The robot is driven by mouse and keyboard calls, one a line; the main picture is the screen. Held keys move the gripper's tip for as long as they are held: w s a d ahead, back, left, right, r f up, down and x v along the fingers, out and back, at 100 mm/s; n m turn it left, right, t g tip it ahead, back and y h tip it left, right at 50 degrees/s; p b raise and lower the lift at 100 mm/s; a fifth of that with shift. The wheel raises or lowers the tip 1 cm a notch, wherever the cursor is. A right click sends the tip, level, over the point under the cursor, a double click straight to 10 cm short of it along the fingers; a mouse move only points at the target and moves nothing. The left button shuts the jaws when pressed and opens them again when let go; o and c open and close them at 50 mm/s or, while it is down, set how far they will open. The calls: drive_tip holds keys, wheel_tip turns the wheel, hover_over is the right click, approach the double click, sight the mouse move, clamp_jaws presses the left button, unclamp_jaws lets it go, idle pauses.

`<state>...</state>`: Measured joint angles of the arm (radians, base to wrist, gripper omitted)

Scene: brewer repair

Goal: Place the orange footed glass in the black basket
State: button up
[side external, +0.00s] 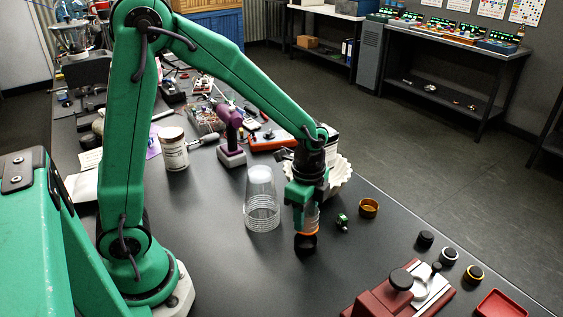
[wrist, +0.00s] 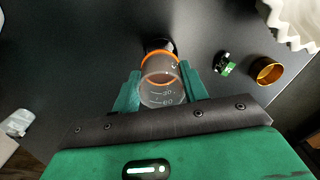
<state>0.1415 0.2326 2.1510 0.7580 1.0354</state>
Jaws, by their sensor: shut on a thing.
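My gripper (side external: 310,205) is shut on a clear glass with an orange band at its lower end, the orange footed glass (wrist: 163,88). In the wrist view the glass lies between the two green fingers, with printed measuring marks on its wall. In the side view its orange foot (side external: 309,232) shows below the fingers. A small black round cup, which looks like the black basket (side external: 305,246), is on the table directly under the foot. The basket also shows in the wrist view (wrist: 158,44), just past the orange band. I cannot tell whether the glass touches or enters it.
A stack of clear cups (side external: 262,200) stands close left of my gripper. A green-and-black small part (side external: 342,221), a brass cup (side external: 369,208) and white fluted filters (side external: 340,175) are to the right. A red-brown fixture (side external: 395,295) stands front right. Table is clear front left.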

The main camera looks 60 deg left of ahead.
sight(305, 225)
drive_tip(key=shift+f, duration=2)
drive_tip(key=shift+f, duration=0.15)
drive_tip(key=o, duration=1)
wheel_tip(305, 225, up, 12)
drive_tip(key=shift+r, duration=0.2)
